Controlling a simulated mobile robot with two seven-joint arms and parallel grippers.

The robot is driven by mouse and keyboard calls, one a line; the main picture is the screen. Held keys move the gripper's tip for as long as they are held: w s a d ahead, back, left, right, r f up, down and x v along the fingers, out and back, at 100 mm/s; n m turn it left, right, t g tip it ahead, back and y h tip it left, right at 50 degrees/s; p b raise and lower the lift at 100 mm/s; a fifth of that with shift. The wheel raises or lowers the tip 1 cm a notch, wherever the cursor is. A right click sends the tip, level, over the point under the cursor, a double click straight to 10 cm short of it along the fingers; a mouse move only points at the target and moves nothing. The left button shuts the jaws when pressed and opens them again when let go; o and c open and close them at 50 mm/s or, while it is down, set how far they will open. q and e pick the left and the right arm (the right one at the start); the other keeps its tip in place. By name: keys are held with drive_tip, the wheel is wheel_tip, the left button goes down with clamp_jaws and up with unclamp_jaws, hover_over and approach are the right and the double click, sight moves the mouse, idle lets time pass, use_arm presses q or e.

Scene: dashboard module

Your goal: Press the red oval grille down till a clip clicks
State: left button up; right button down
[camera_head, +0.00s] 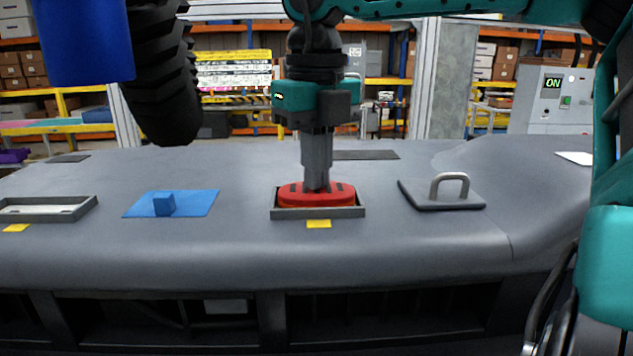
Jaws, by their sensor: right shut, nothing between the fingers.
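The red oval grille (290,195) sits in a grey rectangular frame (347,212) at the middle of the dashboard. My right gripper (317,186) points straight down with its fingers shut and empty. Its fingertips appear to touch the top of the grille. The fingers hide part of the grille's middle and back edge. I cannot tell whether a clip is engaged. My left gripper is not in view; a dark ribbed part of the left arm hangs at the upper left.
The grey dashboard (400,245) spans the view. A blue plate with a blue block (164,204) lies left of the grille. A dark plate with an arched handle (449,187) lies right. Yellow tags mark the front.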

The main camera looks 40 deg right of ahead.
drive_tip(key=shift+f, duration=0.15)
wheel_tip(320, 180, up, 3)
drive_tip(key=p, duration=0.2)
drive_tip(key=shift+p, duration=0.3)
wheel_tip(320, 180, up, 2)
drive_tip(key=shift+r+p, duration=0.25)
drive_tip(key=shift+p, duration=0.35)
wheel_tip(320, 180, up, 3)
drive_tip(key=shift+f, duration=0.1)
